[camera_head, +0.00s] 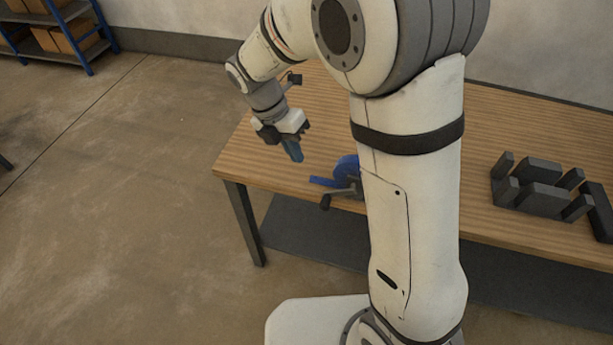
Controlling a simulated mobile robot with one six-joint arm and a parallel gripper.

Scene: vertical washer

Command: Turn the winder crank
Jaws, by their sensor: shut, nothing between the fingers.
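The winder (346,168) is a blue drum with a blue strap end at its left, near the front edge of the wooden table. Its dark crank (340,193) sticks out in front, with a black knob (325,202) at its end. My arm hides the right part of the winder. My gripper (295,154) has blue fingertips, shut and empty, pointing down. It appears above and to the left of the winder in the picture, apart from the crank. The exact height above the table is hard to tell.
The wooden table (247,158) is bare at its left end. Dark grey blocks (541,170) stand at its right. A dark lower shelf (310,234) runs under the table. A blue rack with boxes (75,38) stands at the back left.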

